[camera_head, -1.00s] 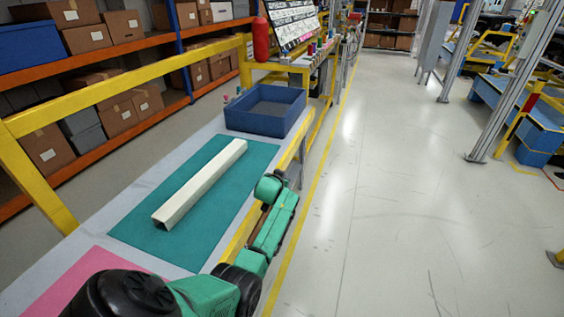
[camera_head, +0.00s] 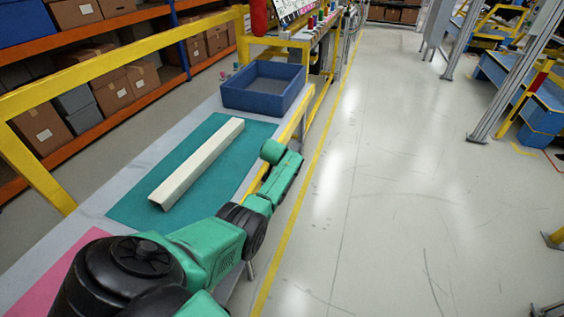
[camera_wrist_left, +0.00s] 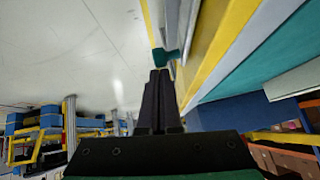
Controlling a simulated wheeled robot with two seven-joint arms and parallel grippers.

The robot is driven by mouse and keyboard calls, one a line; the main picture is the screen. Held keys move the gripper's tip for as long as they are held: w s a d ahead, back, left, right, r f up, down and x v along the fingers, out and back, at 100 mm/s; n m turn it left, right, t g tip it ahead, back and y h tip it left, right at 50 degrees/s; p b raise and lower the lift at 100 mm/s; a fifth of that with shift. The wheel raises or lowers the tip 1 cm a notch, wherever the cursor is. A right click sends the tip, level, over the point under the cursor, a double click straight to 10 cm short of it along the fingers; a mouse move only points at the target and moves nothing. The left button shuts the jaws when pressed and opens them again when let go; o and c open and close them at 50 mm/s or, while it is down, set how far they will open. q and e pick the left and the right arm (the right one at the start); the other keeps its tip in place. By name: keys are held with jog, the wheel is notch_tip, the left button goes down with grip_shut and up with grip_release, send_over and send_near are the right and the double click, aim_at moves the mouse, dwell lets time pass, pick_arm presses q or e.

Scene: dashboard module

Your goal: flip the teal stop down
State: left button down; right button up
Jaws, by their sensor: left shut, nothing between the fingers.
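A small teal piece (camera_wrist_left: 165,60), which looks like the stop, sticks out from the yellow-edged side of the table in the left wrist view. My left gripper (camera_wrist_left: 160,73) is shut and empty, with its dark fingertips right by the teal piece. I cannot tell whether they touch it. In the head view my green arm reaches along the table's right side; its gripper and the stop are hidden there. My right gripper is in neither view.
A cream bar (camera_head: 198,163) lies on a teal mat (camera_head: 150,205) on the table. A blue bin (camera_head: 240,101) stands beyond it, and a pink mat (camera_head: 45,292) lies nearer. A yellow rail (camera_head: 120,66) runs along the left.

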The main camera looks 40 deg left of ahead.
pick_arm(q)
jog(key=s+d+r+p, duration=0.1)
jog(key=s+r+p, duration=0.1)
jog(key=r, duration=0.4)
jog(key=s+d+r+p, duration=0.2)
jog(key=r+p, duration=0.3)
jog(key=r, duration=0.1)
jog(key=shift+s+d, duration=0.15)
jog(key=shift+s, duration=0.1)
